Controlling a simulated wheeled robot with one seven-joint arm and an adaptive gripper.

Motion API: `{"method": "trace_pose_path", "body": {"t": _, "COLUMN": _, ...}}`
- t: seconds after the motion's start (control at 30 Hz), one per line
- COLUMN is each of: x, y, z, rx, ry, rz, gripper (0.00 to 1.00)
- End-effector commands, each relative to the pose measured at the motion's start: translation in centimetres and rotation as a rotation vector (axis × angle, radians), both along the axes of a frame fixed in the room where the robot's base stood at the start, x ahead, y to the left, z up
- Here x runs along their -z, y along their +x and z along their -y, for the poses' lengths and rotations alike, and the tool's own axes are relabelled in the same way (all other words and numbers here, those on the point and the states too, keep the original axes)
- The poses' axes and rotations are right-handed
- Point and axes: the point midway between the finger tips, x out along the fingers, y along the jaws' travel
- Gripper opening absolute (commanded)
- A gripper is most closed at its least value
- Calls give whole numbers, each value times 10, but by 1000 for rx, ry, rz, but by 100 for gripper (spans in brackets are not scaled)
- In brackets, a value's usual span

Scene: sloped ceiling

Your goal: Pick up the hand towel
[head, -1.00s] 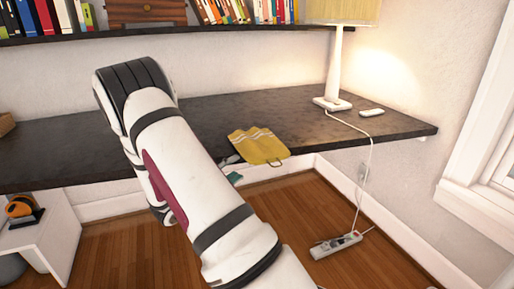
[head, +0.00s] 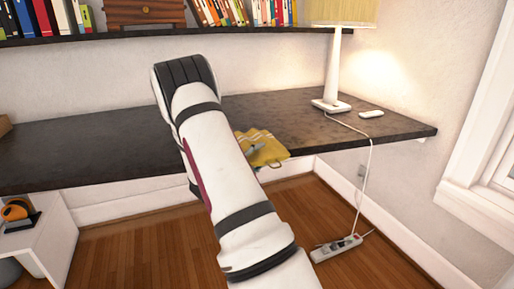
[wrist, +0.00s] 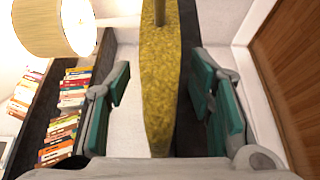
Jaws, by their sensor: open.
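The hand towel (head: 268,155) is yellow and hangs over the front edge of the dark desk in the head view, partly hidden by my arm. In the wrist view the towel (wrist: 160,85) is a long yellow strip running between the two teal-padded fingers of my gripper (wrist: 168,92). The fingers are apart, one on each side of the towel, with visible gaps to it. In the head view most of my gripper is hidden behind my arm; a grey finger part shows against the towel.
The dark desk (head: 90,150) runs along the wall, with a lamp (head: 333,70) and a small white object (head: 371,114) at its right. A shelf of books (head: 230,12) is above. A power strip (head: 336,248) lies on the floor. A white unit (head: 45,235) stands at left.

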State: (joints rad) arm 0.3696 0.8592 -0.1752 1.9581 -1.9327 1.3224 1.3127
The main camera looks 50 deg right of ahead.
Motion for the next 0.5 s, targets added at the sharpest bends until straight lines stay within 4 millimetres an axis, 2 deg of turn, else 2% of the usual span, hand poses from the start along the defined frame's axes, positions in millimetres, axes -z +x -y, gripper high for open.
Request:
{"method": "trace_pose_path", "body": {"t": 0.23, "x": 0, "y": 0, "z": 2, "rx": 0, "ry": 0, "rz": 0, "gripper": 46}}
{"method": "trace_pose_path", "body": {"t": 0.43, "x": 0, "y": 0, "z": 1, "rx": 0, "ry": 0, "rz": 0, "gripper": 1}}
{"method": "trace_pose_path", "body": {"t": 0.5, "x": 0, "y": 0, "z": 1, "rx": 0, "ry": 0, "rz": 0, "gripper": 0}}
